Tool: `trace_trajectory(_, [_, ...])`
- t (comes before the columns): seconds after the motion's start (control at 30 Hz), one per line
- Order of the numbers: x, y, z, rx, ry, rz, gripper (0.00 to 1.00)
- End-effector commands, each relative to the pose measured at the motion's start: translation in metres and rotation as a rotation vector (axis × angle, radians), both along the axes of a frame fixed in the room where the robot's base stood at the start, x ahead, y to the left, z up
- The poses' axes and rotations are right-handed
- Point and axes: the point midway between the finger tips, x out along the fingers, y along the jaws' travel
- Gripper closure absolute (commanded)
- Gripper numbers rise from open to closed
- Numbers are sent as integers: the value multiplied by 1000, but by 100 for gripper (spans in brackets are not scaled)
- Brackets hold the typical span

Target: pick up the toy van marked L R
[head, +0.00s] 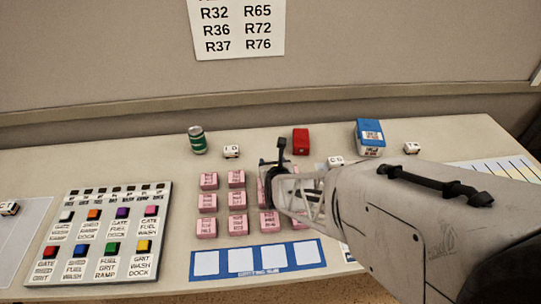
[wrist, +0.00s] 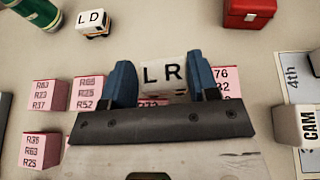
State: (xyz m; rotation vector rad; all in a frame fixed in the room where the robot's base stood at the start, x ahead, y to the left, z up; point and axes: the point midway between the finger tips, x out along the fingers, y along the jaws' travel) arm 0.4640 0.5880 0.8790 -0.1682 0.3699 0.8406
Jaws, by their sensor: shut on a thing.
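The white toy van marked L R (wrist: 163,75) is between the two blue fingers of my gripper (wrist: 158,88) in the wrist view, its lettering facing the camera. My gripper is shut on it, above the pink blocks. In the head view my gripper (head: 274,168) is over the back part of the pink blocks, and I cannot make out the van there. Another white toy van, marked L D (wrist: 93,22), stands at the upper left of the wrist view; it also shows in the head view (head: 232,151).
Rows of pink blocks (head: 207,203) lie under my gripper. A green can (head: 197,140), red box (head: 301,141) and blue box (head: 370,137) stand behind. More white toy vans stand at right (head: 412,148) and far left (head: 9,208). A button panel (head: 164,192) lies left.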

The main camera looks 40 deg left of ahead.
Motion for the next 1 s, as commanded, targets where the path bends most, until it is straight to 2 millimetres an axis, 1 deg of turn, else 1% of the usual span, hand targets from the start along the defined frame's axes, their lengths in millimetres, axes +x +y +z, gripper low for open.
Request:
trace_trajectory(0.03, [-5, -6, 2, 1, -1, 0, 68])
trace_trajectory(0.2, [-20, -25, 4, 1, -1, 0, 68])
trace_trajectory(0.43, [-33, -42, 6, 1, -1, 0, 68])
trace_trajectory(0.67, [-38, -49, 7, 2, -1, 0, 68])
trace_trajectory(1.0, [-39, -50, 7, 2, -1, 0, 68])
